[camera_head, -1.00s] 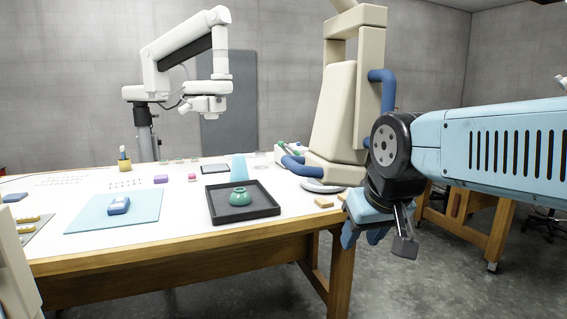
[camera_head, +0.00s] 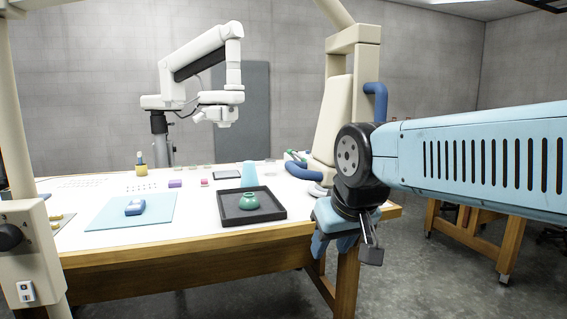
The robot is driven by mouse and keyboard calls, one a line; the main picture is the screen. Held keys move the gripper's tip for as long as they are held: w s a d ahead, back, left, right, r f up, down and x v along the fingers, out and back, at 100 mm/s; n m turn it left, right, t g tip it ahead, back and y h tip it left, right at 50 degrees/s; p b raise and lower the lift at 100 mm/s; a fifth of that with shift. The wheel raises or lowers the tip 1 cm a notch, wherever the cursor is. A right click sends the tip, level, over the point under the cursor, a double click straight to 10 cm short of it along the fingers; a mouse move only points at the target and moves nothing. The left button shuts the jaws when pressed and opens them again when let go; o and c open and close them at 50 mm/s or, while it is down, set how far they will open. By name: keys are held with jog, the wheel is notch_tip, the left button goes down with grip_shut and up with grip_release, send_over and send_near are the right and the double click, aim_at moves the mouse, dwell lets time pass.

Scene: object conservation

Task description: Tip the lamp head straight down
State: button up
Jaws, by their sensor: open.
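A white jointed arm (camera_head: 196,58) on a dark post stands behind the table, with a white head (camera_head: 218,108) hanging at its end. A beige upright fixture (camera_head: 336,120) with blue curved handles (camera_head: 376,100) stands at the table's right end. I cannot tell for sure which of these carries the lamp head. My gripper (camera_head: 332,246) points down in front of the table's right corner, with its light-blue fingers open. It is empty and apart from both fixtures. My forearm and wrist hide part of the beige fixture's lower right side.
The white table (camera_head: 205,228) bears a black tray (camera_head: 278,212) with a green pot (camera_head: 250,201), and a light-blue mat (camera_head: 104,216) with a blue device (camera_head: 135,208). A beige control box (camera_head: 40,262) stands at near left. Another wooden table (camera_head: 470,232) is at right.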

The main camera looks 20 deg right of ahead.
jog(key=shift+o, duration=0.6)
jog(key=shift+w+r, duration=0.15)
jog(key=shift+r, duration=0.2)
notch_tip(320, 180, up, 22)
jog(key=g, duration=0.6)
send_over(295, 165)
notch_tip(295, 165, down, 12)
jog(key=shift+w+f, duration=0.1)
grip_shut()
